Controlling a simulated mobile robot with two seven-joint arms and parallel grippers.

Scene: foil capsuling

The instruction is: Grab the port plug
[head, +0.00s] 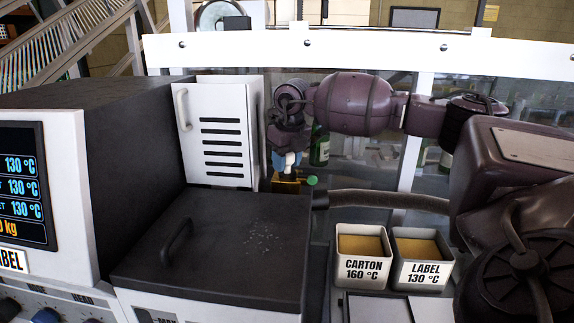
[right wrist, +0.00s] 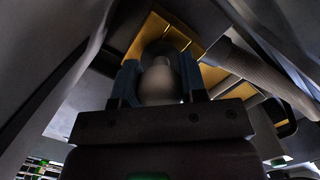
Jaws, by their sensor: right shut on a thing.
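The port plug, a pale grey rounded piece (right wrist: 161,82), sits between the two blue fingers of my right gripper (right wrist: 160,72) in the right wrist view. The right gripper is shut on it. In the head view my right gripper (head: 287,160) points down behind the black lid, with the pale plug (head: 289,162) showing at its fingers. Just below is a yellow block (head: 286,186), also seen behind the plug in the wrist view (right wrist: 160,35). I cannot tell whether the plug is seated in the block or clear of it. My left gripper is not in view.
A green knob (head: 312,180) and a grey hose (head: 390,199) adjoin the block. A black lid (head: 215,245) with a handle lies in front, a white vented cabinet (head: 222,130) to the left.

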